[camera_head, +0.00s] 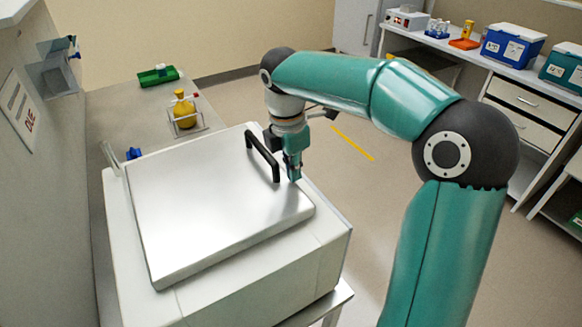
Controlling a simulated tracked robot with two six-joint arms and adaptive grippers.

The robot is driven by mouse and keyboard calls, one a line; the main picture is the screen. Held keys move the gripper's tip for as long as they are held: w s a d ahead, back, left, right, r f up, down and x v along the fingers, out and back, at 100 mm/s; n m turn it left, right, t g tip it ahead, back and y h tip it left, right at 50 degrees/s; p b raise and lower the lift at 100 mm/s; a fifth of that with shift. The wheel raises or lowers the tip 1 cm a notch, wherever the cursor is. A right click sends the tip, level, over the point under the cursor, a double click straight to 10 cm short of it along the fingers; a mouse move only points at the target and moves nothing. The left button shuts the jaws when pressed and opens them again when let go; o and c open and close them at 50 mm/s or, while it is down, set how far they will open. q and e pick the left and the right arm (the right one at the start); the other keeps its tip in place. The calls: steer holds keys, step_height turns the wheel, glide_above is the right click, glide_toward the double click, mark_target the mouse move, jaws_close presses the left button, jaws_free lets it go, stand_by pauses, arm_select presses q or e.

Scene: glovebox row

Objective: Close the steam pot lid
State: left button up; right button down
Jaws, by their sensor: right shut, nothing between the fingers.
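The steam pot is a white box-shaped body (250,285) in the lower left of the head view. Its broad silver lid (205,205) lies over the top, looking flat or nearly flat; I cannot tell whether a small gap is left under it. A black bar handle (262,157) stands on the lid near its far right edge. My right gripper (294,176) points down just right of the handle, over the lid's edge. It is shut and empty, and does not hold the handle. I cannot tell whether its tips touch the lid. My left gripper is out of view.
Open floor (360,205) lies to the right, before a bench with blue boxes (513,46).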

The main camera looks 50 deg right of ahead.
step_height(320, 180, down, 2)
steer(key=shift+d+f+b, duration=0.1)
steer(key=shift+d+b, duration=0.05)
steer(key=shift+b, duration=0.2)
steer(key=shift+s+f, duration=0.15)
steer(key=shift+f, duration=0.05)
steer(key=shift+s+r, duration=0.1)
steer(key=shift+s, duration=0.05)
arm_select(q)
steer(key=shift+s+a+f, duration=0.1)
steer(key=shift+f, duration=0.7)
arm_select(e)
steer(key=shift+r+p, duration=0.3)
steer(key=shift+p, duration=0.15)
steer(key=r+p, duration=0.3)
steer(key=r, duration=0.1)
steer(key=shift+w+p, duration=0.3)
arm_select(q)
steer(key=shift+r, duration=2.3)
arm_select(e)
step_height(320, 180, up, 10)
